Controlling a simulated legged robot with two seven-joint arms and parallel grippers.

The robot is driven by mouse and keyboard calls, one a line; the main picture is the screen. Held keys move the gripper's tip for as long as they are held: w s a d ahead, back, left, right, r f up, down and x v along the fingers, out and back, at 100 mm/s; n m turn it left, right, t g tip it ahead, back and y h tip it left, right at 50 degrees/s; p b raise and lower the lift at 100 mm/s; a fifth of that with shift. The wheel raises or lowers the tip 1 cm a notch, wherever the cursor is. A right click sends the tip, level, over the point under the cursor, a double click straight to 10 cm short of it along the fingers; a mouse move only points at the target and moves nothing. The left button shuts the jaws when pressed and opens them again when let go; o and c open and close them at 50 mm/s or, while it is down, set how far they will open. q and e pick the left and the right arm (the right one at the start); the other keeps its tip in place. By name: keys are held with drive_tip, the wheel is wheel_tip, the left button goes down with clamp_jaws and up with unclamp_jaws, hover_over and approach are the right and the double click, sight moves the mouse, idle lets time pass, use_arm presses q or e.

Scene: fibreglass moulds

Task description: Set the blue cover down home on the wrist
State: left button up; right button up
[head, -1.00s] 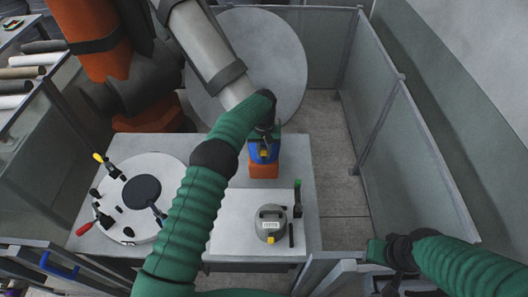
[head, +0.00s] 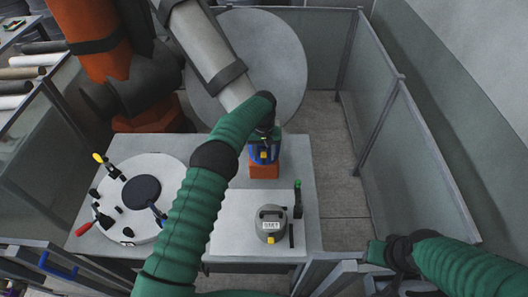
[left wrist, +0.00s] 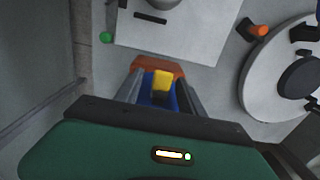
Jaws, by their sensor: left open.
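The blue cover (head: 262,158) with its yellow block sits on top of the orange wrist (head: 264,171) at the back of the table. In the left wrist view, the yellow block (left wrist: 162,82) and a strip of blue cover (left wrist: 152,102) show between my fingers, with the orange wrist (left wrist: 158,65) beyond. My left gripper (head: 264,148) is open, its fingers on either side of the cover. Whether the cover is fully seated is hidden by the gripper. My right gripper (head: 377,252) is far off at the right, and its jaws are too small to read.
A grey gauge with a display (head: 270,223) stands on the white plate (head: 228,225) in front. A round white mould (head: 168,177) with clamps lies at the left. A green-topped post (head: 298,197) stands at the plate's right edge. Fence panels (head: 430,160) bound the right side.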

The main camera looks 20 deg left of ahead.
use_arm(q)
drive_tip(key=shift+r, duration=0.2)
wheel_tip(320, 180, up, 8)
drive_tip(key=b, duration=0.3)
drive_tip(key=shift+w, duration=0.15)
wheel_tip(320, 180, up, 8)
drive_tip(key=p, duration=0.4)
drive_tip(key=shift+r, duration=0.25)
drive_tip(key=shift+f, duration=0.15)
